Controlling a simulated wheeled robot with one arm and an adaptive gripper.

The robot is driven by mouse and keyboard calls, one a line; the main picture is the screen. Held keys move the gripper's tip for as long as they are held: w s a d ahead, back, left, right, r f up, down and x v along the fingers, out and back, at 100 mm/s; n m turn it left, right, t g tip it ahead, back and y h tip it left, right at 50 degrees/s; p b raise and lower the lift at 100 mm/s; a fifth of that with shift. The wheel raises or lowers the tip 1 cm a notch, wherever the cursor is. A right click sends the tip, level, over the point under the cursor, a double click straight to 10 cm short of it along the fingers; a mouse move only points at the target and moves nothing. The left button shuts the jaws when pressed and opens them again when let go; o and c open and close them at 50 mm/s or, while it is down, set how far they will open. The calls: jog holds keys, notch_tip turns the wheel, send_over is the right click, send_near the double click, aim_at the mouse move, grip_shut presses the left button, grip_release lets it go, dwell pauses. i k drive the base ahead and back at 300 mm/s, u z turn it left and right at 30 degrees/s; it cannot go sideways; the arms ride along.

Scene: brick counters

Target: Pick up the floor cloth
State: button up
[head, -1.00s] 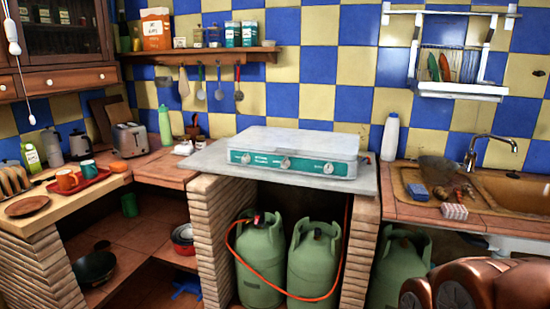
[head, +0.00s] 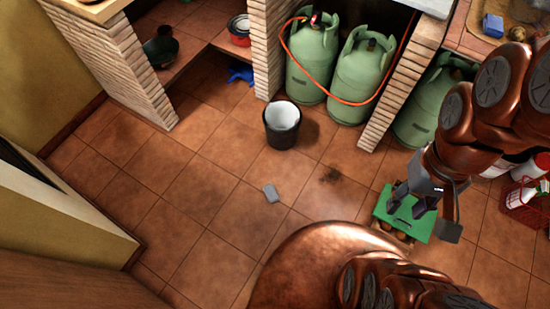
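A crumpled blue cloth-like thing (head: 241,74) lies on the tiled floor in the head view, between the left counter's opening and the brick pillar. A small flat grey piece (head: 271,193) lies on the open floor; I cannot tell whether it is a folded cloth or a sponge. My gripper (head: 420,215) is at the right, its fingers apart with nothing seen held.
A dark bucket (head: 282,128) with a pale inside stands on the floor. Green gas cylinders (head: 357,69) stand between brick pillars (head: 392,92) with an orange hose. A red basket (head: 523,205) with bottles is at the far right. The floor at the left middle is clear.

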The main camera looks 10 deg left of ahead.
aim_at(269, 190)
jog(key=k, duration=0.45)
jog(key=u, duration=1.05)
jog(key=i, duration=0.3)
jog(key=z, duration=1.2)
jog(key=k, duration=0.9)
jog(key=u, duration=1)
